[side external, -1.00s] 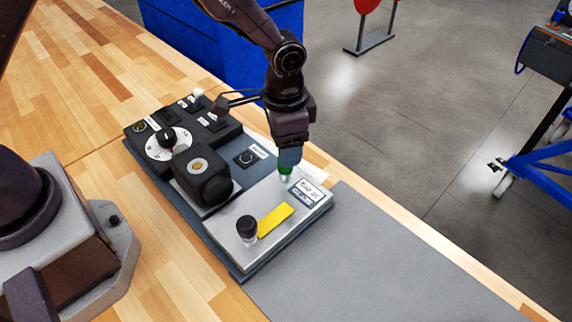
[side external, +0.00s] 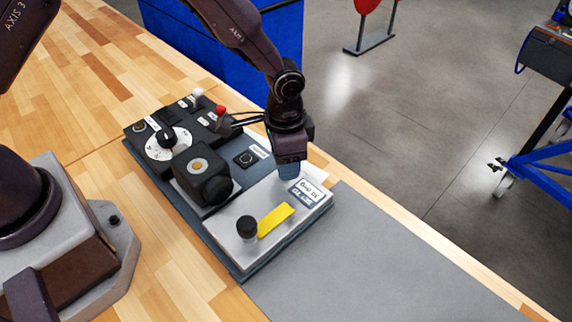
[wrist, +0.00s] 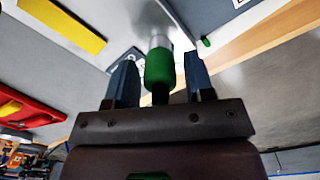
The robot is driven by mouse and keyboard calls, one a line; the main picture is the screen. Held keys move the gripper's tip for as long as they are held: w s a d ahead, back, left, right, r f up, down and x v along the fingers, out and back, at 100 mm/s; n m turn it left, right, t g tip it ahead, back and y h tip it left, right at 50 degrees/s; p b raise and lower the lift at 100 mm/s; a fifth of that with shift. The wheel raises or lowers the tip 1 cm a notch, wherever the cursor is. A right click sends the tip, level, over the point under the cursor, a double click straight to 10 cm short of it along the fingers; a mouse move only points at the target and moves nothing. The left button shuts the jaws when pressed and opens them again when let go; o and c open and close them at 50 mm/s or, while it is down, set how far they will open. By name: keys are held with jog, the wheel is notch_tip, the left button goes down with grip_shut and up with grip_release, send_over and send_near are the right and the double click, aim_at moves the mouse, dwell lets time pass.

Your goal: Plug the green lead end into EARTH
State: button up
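The green lead end (wrist: 159,70) stands between my gripper's two blue fingers in the wrist view, with a visible gap on each side. Its far end meets a pale metallic cylinder (wrist: 157,42); I cannot tell whether that is part of the plug or a socket. My gripper (wrist: 160,60) is open around the green lead end. In the side view my gripper (side external: 289,175) points down close over the grey panel (side external: 222,228), near its white label, and hides the green end. No readable EARTH marking shows.
A black knob (side external: 246,227) and a yellow strip (side external: 275,220) are on the panel. A black block (side external: 203,174), a dial (side external: 168,143), and white (side external: 197,93) and red (side external: 221,110) ends stand behind. The grey mat (side external: 380,265) is clear.

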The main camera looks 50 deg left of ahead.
grip_shut()
jog(key=shift+r, duration=0.7)
jog(key=shift+r, duration=1.4)
jog(key=s+a, duration=0.1)
jog(key=a, duration=1)
jog(key=shift+s+f, duration=0.15)
jog(key=shift+f, duration=1.8)
